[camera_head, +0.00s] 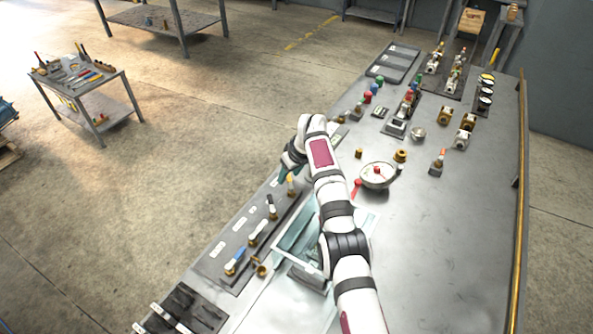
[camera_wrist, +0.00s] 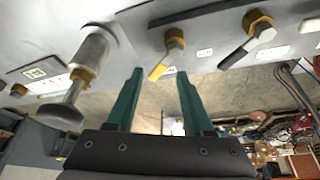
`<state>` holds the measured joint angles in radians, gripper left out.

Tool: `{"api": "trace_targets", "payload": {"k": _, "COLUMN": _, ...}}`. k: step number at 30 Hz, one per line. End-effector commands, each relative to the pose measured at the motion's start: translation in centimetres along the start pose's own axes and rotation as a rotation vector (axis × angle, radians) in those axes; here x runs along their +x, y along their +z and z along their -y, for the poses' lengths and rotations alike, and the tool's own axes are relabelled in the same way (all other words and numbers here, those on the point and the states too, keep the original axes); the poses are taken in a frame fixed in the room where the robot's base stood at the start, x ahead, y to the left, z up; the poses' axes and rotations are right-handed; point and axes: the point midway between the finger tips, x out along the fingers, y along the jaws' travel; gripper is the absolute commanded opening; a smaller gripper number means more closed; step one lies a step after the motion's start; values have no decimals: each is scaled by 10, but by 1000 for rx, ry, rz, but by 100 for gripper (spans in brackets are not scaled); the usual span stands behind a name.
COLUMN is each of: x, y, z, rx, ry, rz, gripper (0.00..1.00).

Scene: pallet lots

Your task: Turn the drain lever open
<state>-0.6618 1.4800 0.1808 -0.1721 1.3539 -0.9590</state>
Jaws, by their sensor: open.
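A row of small lever valves stands on a labelled grey panel (camera_head: 219,262) along the bench's left edge. They include a yellow-tipped lever (camera_head: 291,185), a black lever (camera_head: 270,207) and a blue lever (camera_head: 236,261). The labels are too small to read, so I cannot tell which one is the drain. In the wrist view, my gripper (camera_wrist: 160,73) is open and empty, its teal fingers apart. The yellow-tipped lever (camera_wrist: 159,71) slants down from its brass nut, with its tip appearing between the fingertips. Contact cannot be told. The black lever (camera_wrist: 232,58) is to the right.
A metal fitting with a dark round knob (camera_wrist: 60,115) is close on the left in the wrist view. A clear-walled bin (camera_head: 369,222) sits beneath my arm.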

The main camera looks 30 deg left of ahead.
Motion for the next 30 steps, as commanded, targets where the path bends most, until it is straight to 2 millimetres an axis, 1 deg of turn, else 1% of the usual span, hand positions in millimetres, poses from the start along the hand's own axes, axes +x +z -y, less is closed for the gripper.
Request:
{"api": "trace_targets", "payload": {"k": 2, "x": -9, "y": -4, "z": 0, "rx": 0, "ry": 1, "rz": -2, "gripper": 52}}
{"api": "trace_targets", "payload": {"k": 4, "x": -22, "y": -9, "z": 0, "rx": 0, "ry": 2, "rz": -2, "gripper": 52}}
{"api": "trace_targets", "payload": {"k": 6, "x": -41, "y": -14, "z": -1, "rx": 1, "ry": 3, "rz": -2, "gripper": 52}}
{"api": "trace_targets", "payload": {"k": 8, "x": -47, "y": -8, "z": -8, "rx": 3, "ry": 1, "rz": 3, "gripper": 52}}
{"api": "trace_targets", "payload": {"k": 11, "x": -62, "y": 1, "z": -16, "rx": 3, "ry": 2, "rz": 0, "gripper": 52}}
{"api": "trace_targets", "payload": {"k": 12, "x": -74, "y": 8, "z": -24, "rx": 4, "ry": 3, "rz": 0, "gripper": 52}}
{"api": "trace_targets", "payload": {"k": 15, "x": -98, "y": 24, "z": -39, "rx": 4, "ry": 4, "rz": -1, "gripper": 52}}
{"api": "trace_targets", "payload": {"k": 19, "x": -121, "y": 39, "z": -53, "rx": 3, "ry": 2, "rz": -1, "gripper": 52}}
{"api": "trace_targets", "payload": {"k": 21, "x": -129, "y": 44, "z": -59, "rx": 2, "ry": 2, "rz": 0, "gripper": 52}}
{"api": "trace_targets", "payload": {"k": 24, "x": -136, "y": 49, "z": -63, "rx": 1, "ry": 1, "rz": 0, "gripper": 52}}
{"api": "trace_targets", "payload": {"k": 30, "x": -138, "y": 50, "z": -64, "rx": 0, "ry": 0, "rz": 1, "gripper": 52}}
